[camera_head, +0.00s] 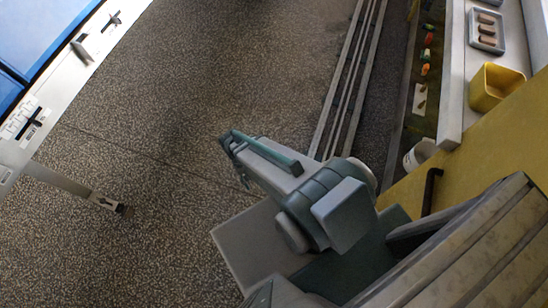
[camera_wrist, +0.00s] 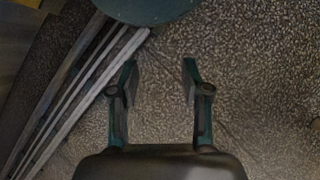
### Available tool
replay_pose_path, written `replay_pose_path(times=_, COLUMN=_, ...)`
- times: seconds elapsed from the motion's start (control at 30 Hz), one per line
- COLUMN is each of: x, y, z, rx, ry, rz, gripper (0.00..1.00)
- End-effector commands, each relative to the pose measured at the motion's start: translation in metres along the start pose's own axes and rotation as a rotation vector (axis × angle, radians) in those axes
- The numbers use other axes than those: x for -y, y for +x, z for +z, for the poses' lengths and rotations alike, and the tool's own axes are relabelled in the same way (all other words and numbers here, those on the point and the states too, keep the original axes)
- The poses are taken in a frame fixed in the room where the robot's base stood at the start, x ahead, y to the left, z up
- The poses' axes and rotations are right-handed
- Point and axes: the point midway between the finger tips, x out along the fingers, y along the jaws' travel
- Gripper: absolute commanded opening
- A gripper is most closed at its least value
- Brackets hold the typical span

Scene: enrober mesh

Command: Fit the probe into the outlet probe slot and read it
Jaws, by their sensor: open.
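My gripper (camera_wrist: 160,68) is open and empty in the wrist view, with its two dark fingers apart over bare speckled floor. In the head view its end (camera_head: 233,152) hangs over the floor, away from the machine on the left and the counter on the right. A white machine edge (camera_head: 72,75) with dark fittings runs along the upper left. A dark-handled fitting (camera_head: 33,124) sits at its lower end, beside small pale marked pieces. I cannot tell which piece is the probe or which fitting is the outlet probe slot.
A pale bar (camera_head: 60,181) juts from the machine over the floor. Floor rails (camera_head: 347,80) run near the counter. The counter holds a yellow bin (camera_head: 494,88) and a grey tray (camera_head: 474,42) of brown pieces. A white container (camera_head: 419,154) stands below. The middle floor is clear.

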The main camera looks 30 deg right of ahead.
Motion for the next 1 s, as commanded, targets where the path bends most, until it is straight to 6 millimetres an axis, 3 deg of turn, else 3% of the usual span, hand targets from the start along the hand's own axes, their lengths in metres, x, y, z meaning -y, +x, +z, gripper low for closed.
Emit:
replay_pose_path(times=0.03, x=-0.015, y=0.014, z=0.028, rx=0.026, ry=-0.021, rz=-0.009, gripper=0.47)
replay_pose_path(times=0.1, x=-0.026, y=0.03, z=0.051, rx=0.047, ry=-0.06, rz=-0.022, gripper=0.47)
replay_pose_path(times=0.3, x=-0.043, y=0.054, z=0.091, rx=0.083, ry=-0.129, rz=-0.048, gripper=0.47)
replay_pose_path(times=1.0, x=-0.045, y=0.058, z=0.096, rx=0.087, ry=-0.144, rz=-0.053, gripper=0.47)
